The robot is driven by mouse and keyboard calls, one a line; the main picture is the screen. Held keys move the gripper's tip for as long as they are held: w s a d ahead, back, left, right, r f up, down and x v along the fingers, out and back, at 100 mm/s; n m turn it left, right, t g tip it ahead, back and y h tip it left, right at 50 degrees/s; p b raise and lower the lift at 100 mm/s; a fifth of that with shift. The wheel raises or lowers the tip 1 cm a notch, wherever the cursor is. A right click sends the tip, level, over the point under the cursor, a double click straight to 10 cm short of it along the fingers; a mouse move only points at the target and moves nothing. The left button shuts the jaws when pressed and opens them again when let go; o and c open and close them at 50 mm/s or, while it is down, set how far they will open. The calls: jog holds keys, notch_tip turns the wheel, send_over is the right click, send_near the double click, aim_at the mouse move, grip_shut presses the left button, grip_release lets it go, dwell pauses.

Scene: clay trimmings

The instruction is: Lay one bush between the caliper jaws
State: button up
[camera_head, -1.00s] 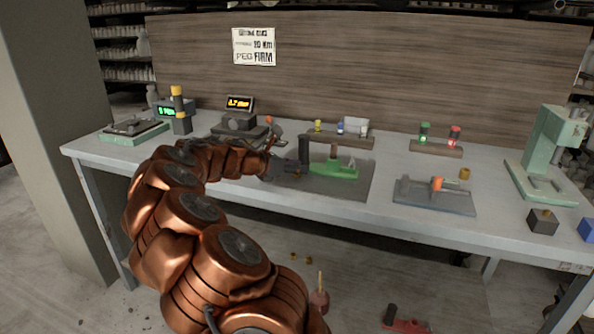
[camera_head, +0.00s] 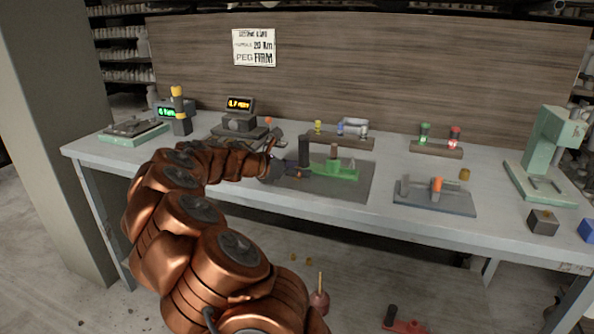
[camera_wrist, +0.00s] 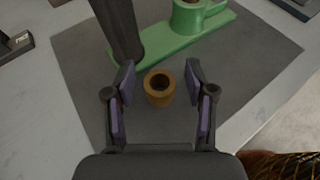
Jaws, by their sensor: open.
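A brass bush (camera_wrist: 159,99) stands upright on a dark mat (camera_wrist: 80,80), its hole facing up in the wrist view. My gripper (camera_wrist: 160,70) is open, with one purple-padded finger on each side of the bush and a gap on both sides. In the head view my gripper (camera_head: 289,171) is low over the left part of the mat, and the bush is not clearly visible there. A gauge with an orange-lit display (camera_head: 240,104) stands at the back left; I cannot make out caliper jaws for certain.
A green fixture (camera_wrist: 150,50) and a dark upright post (camera_wrist: 119,28) stand just beyond the bush. A grey plate with an orange-topped part (camera_head: 420,203) lies to the right, with another brass piece (camera_head: 465,174) behind it. A green press (camera_head: 545,150) stands far right.

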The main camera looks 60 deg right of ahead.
jog(key=p+v, duration=0.1)
jog(key=v, duration=0.9)
jog(key=shift+w+a, duration=0.1)
jog(key=shift+w, duration=0.05)
jog(key=shift+v, duration=0.9)
jog(key=s+a+f+m+t+y, duration=0.1)
jog(key=s+a+f+m+y, duration=0.2)
jog(key=a, duration=0.9)
jog(key=s+a+f+m+t+y, duration=0.1)
jog(key=s+a+f+m+y, duration=0.2)
jog(key=a, duration=0.9)
jog(key=s+a+f+m+t+y, duration=0.1)
jog(key=s+a+f+m+y, duration=0.2)
jog(key=a, duration=1)
jog(key=s+f+m, duration=0.2)
jog(key=shift+s+t+y, duration=0.25)
jog(key=shift+t+y, duration=0.05)
jog(key=shift+t, duration=0.1)
jog(key=s+a, duration=0.2)
jog(key=a, duration=0.1)
jog(key=s+a+f+m+y, duration=0.1)
jog(key=s+a, duration=0.1)
jog(key=a, duration=0.1)
jog(key=s+a+f+y, duration=0.1)
jog(key=s+a, duration=0.1)
jog(key=a, duration=0.1)
jog(key=shift+s+a+f, duration=0.15)
jog(key=shift+a+f, duration=0.1)
jog(key=shift+a, duration=0.1)
jog(key=shift+c, duration=0.2)
